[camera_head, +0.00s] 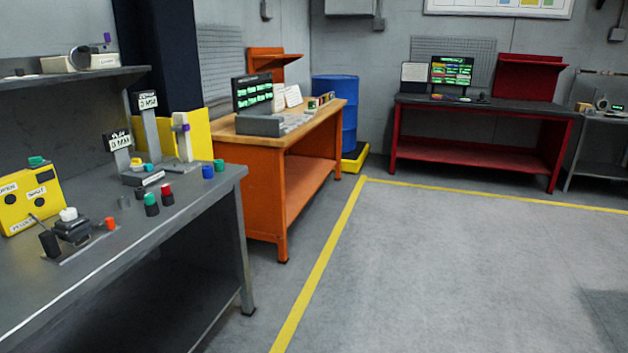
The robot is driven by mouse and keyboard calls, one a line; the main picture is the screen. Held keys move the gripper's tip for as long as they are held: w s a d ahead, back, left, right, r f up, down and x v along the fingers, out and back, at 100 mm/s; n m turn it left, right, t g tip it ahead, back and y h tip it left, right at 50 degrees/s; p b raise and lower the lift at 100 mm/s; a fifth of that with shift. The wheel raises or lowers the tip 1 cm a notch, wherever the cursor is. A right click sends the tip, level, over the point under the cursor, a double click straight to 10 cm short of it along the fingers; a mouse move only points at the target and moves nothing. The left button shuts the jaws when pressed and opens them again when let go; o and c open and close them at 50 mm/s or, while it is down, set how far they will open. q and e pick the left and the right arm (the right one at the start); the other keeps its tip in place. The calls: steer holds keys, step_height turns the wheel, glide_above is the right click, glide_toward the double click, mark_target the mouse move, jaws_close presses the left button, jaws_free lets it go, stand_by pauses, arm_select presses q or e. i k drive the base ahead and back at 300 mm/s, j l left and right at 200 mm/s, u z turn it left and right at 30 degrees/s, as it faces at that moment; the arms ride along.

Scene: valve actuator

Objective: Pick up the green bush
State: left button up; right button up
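A grey workbench (215,205) stands at the left with several small cylindrical parts on it. A green-topped part with a dark lower half (151,199) stands upright near the middle of the bench top. A smaller green part (219,165) stands near the bench's far right corner, beside a blue part (208,171). I cannot tell which of these two is the green bush. Neither of my grippers shows in the head view.
A red-topped part (167,190), a black fixture (75,230), an orange part (109,223) and a yellow control box (30,198) share the bench. An orange bench (265,190) stands behind it, a red bench (480,170) at the back. Open floor (450,270) lies to the right.

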mark_target(218, 164)
steer(key=i+z, duration=0.1)
steer(key=i, duration=1.05)
steer(key=i+u, duration=0.1)
steer(key=i, duration=0.45)
steer(key=i+l+u, duration=0.1)
steer(key=i, duration=0.5)
steer(key=i+l+u, duration=0.15)
steer(key=i+u, duration=0.25)
steer(key=i+l+u, duration=0.25)
steer(key=u, duration=0.15)
steer(key=i+l+u, duration=0.25)
steer(key=u, duration=0.15)
steer(key=i+l+u, duration=0.2)
steer(key=l+u, duration=0.2)
steer(key=i+l+u, duration=0.2)
steer(key=u, duration=0.25)
steer(key=l+u, duration=0.4)
steer(key=l, duration=0.15)
steer(key=l+u, duration=0.4)
steer(key=i+l, duration=0.05)
